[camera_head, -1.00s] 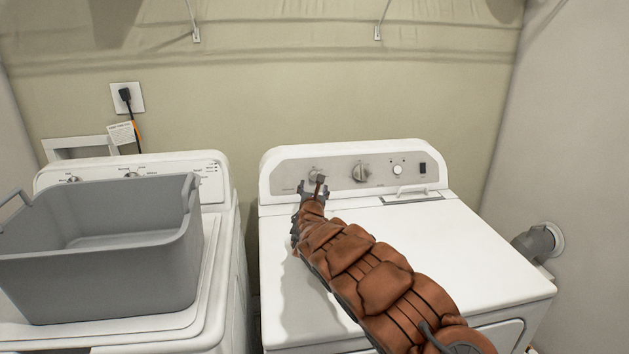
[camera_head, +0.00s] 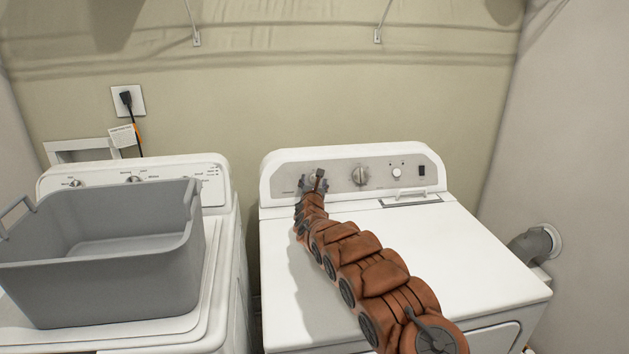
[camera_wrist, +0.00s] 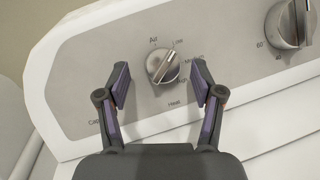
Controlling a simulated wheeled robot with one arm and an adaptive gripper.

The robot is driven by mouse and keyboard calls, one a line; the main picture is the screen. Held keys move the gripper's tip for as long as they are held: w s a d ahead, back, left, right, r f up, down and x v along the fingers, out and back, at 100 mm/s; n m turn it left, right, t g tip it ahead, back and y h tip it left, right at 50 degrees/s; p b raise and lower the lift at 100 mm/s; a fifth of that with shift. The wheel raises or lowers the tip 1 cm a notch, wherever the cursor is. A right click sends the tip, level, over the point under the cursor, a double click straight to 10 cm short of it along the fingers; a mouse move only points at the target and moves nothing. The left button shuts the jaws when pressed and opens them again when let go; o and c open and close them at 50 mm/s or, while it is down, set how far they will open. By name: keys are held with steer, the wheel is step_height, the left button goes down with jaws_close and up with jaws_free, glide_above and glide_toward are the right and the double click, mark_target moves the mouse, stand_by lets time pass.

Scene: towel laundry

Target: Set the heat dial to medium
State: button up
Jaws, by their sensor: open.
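The heat dial (camera_wrist: 163,66) is a round silver knob on the dryer's grey panel, with labels around it; "Air", "Low" and "Heat" can be read, and a partly blurred one to the right looks like medium. Its raised ridge slants up to the right, toward "Low". My gripper (camera_wrist: 161,83) is open, with one finger on each side of the dial and gaps between the fingers and the knob. In the head view my gripper (camera_head: 313,185) is at the panel's left part and mostly hides the dial.
The larger timer knob (camera_wrist: 291,24) is right of the heat dial. The white dryer (camera_head: 480,260) has a clear top beside my arm. A grey basket (camera_head: 100,285) sits on the washer (camera_head: 218,290) to the left. A grey vent pipe (camera_head: 532,246) is at the right wall.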

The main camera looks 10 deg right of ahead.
steer(key=shift+w+d+f, duration=0.15)
steer(key=shift+w+d, duration=0.1)
steer(key=shift+w, duration=0.3)
steer(key=shift+c, duration=0.4)
steer(key=c, duration=1.1)
steer(key=shift+o, duration=0.2)
steer(key=shift+a+m, duration=0.1)
steer(key=shift+m, duration=0.2)
steer(key=m+g+h, duration=0.1)
steer(key=m, duration=0.2)
steer(key=shift+a, duration=0.15)
steer(key=shift+w+r+m+g+h+p, duration=0.1)
steer(key=shift+r+m+g+h+p, duration=0.2)
steer(key=shift+m, duration=0.25)
steer(key=shift+r+m+g+h+p, duration=0.2)
steer(key=shift+m+h+p, duration=0.15)
steer(key=shift+m, duration=0.2)
steer(key=m+g+h+p, duration=0.1)
steer(key=m+g+p, duration=0.1)
steer(key=m+p, duration=0.3)
steer(key=shift+p, duration=0.5)
steer(key=shift+f+m+g+p, duration=0.15)
steer(key=shift+m+g+p, duration=0.15)
steer(key=shift+m+p, duration=0.2)
